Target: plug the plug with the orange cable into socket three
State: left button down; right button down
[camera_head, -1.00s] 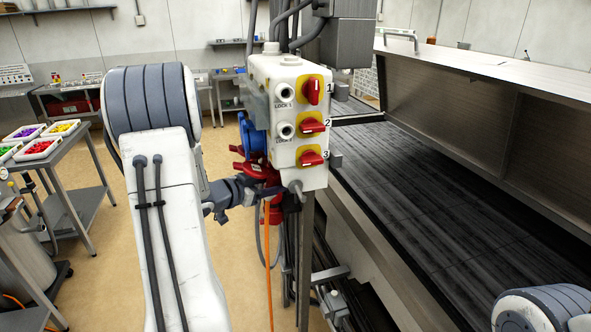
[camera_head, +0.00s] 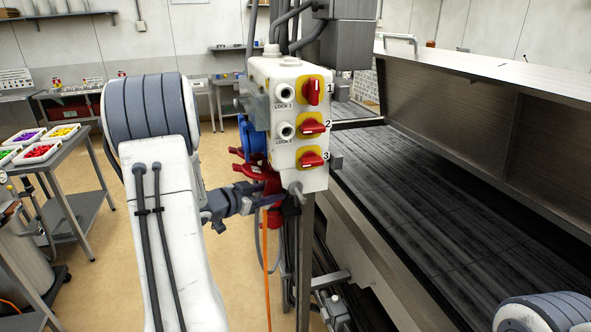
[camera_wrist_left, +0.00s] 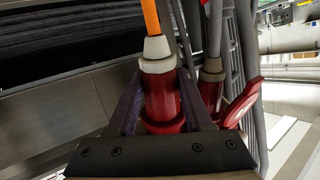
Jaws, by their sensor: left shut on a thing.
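My left gripper (camera_head: 279,200) is shut on the red plug with the orange cable (camera_head: 265,262), just below the lower left side of the white switch box (camera_head: 314,181). In the left wrist view the red plug (camera_wrist_left: 162,98) sits between the two fingers, with a pale collar and the orange cable (camera_wrist_left: 151,16) running out of it. Red socket parts (camera_head: 256,171) are on the box's left side, level with the red switch marked 3 (camera_head: 311,160). The socket opening is hidden, so I cannot tell whether the plug touches it. My right gripper is not in view.
A second red connector with a grey cable (camera_wrist_left: 211,77) stands close beside the held plug. A red flap (camera_wrist_left: 243,101) is near the right finger. A blue socket (camera_head: 250,140) is higher on the box. A metal post (camera_head: 305,265) and the conveyor (camera_head: 410,190) lie right.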

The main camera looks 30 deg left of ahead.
aim_at(266, 209)
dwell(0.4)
pick_arm(q)
jog(key=shift+s+a+f+b, duration=0.15)
jog(key=shift+f+b, duration=0.2)
jog(key=shift+f, duration=0.2)
jog(key=shift+s+a+f+b, duration=0.15)
jog(key=shift+f+b, duration=0.2)
jog(key=shift+f, duration=0.2)
jog(key=shift+s+a+f+b, duration=0.15)
jog(key=shift+f+b, duration=0.2)
jog(key=shift+f, duration=0.2)
jog(key=shift+s, duration=0.1)
jog(key=s+p, duration=0.1)
jog(key=s, duration=0.5)
jog(key=shift+s+a, duration=0.2)
jog(key=shift+a, duration=0.25)
